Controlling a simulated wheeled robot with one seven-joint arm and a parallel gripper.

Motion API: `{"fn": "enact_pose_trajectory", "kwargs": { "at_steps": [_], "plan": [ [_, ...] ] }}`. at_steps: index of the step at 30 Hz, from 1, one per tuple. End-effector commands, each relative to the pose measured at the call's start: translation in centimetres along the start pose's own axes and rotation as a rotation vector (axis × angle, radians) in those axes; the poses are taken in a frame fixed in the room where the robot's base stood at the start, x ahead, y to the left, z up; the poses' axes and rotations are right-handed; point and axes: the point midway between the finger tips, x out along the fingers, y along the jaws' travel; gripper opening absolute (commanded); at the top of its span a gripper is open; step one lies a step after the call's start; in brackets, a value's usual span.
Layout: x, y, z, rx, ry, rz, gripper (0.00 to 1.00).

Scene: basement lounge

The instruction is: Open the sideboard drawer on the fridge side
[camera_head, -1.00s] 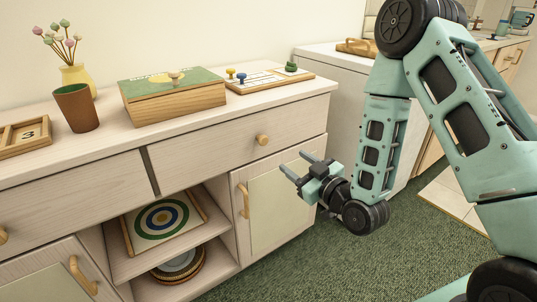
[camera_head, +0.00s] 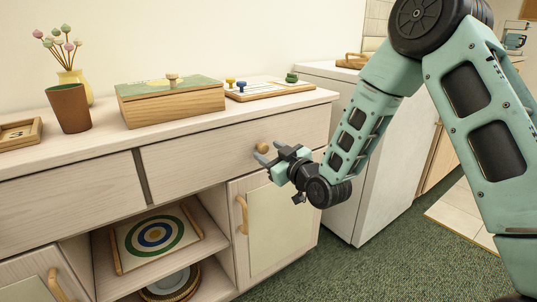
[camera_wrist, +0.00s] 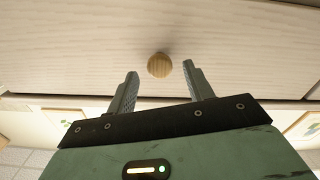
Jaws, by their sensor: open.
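The right-hand sideboard drawer (camera_head: 215,150), on the side of the white fridge-like cabinet (camera_head: 375,150), is shut and flush with the front. Its round wooden knob (camera_head: 262,148) sticks out near the middle right of the drawer front. My gripper (camera_head: 264,155) is open and empty, with its fingertips just in front of the knob. In the wrist view the knob (camera_wrist: 159,65) lies just past the fingertips, roughly centred between the two fingers. I cannot tell whether either finger touches it.
On the sideboard top stand a wooden box (camera_head: 170,100), a brown cup (camera_head: 68,108), a vase (camera_head: 75,82) and a peg board (camera_head: 268,90). Below the drawer is a cupboard door with a curved handle (camera_head: 242,214). Open shelves hold a target board (camera_head: 155,235). Green carpet (camera_head: 370,265) is clear.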

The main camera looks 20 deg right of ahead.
Motion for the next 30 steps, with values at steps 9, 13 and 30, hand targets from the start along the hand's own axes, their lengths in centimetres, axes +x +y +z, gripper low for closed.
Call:
{"fn": "enact_pose_trajectory", "kwargs": {
  "at_steps": [9, 13, 30],
  "plan": [
    [1.23, -0.01, 0.02, 0.001, -0.001, 0.000, 0.52],
    [1.21, -0.01, 0.02, 0.001, -0.001, 0.000, 0.52],
    [1.02, -0.03, 0.06, 0.000, -0.001, 0.000, 0.00]
  ]
}}
